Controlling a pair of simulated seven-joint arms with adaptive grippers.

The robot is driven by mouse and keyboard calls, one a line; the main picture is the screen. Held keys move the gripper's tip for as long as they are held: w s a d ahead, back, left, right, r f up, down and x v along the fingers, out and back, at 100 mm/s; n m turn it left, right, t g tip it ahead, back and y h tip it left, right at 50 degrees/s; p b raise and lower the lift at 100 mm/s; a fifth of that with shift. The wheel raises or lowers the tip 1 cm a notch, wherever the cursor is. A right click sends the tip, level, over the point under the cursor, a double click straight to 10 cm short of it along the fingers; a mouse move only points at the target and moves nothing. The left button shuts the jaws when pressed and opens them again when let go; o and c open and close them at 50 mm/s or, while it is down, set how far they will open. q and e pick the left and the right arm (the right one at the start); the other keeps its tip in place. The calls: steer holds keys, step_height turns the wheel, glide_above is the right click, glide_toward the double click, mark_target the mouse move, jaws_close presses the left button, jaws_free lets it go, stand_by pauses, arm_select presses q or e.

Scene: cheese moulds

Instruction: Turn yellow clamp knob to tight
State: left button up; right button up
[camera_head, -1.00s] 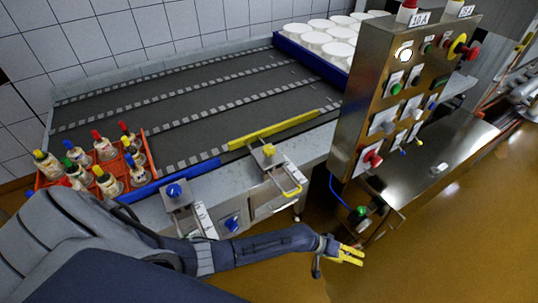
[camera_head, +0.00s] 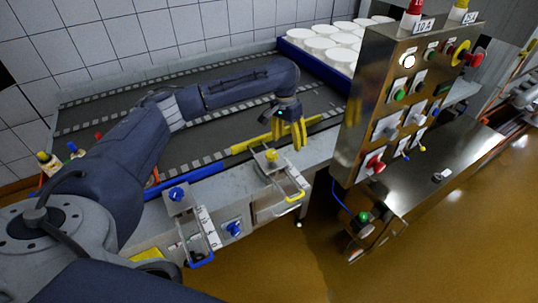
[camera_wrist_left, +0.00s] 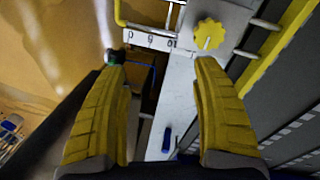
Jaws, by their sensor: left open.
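The yellow clamp knob (camera_head: 270,155) sits on a metal bracket at the table's front edge, beside a yellow guide rail (camera_head: 250,141). It also shows in the left wrist view (camera_wrist_left: 208,34) as a lobed yellow knob, beyond my fingertips. My left gripper (camera_head: 290,140) has yellow fingers that point down, just right of and above the knob, apart from it. In the left wrist view its fingers (camera_wrist_left: 162,70) are spread with nothing between them. A scale plate (camera_wrist_left: 150,40) with numbers lies left of the knob. My right gripper is not in view.
A blue clamp knob (camera_head: 175,193) sits on a similar bracket to the left, with another blue knob (camera_head: 233,228) lower down. The steel control cabinet (camera_head: 362,100) stands close right of the gripper. White moulds (camera_head: 320,46) fill a blue tray behind.

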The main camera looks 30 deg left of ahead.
arm_select(q)
step_height(320, 180, up, 6)
steer(key=y, duration=0.2)
glide_above(271, 154)
step_height(271, 154, down, 17)
steer(key=shift+r, duration=0.15)
steer(key=shift+o, duration=0.2)
steer(key=c, duration=1.2)
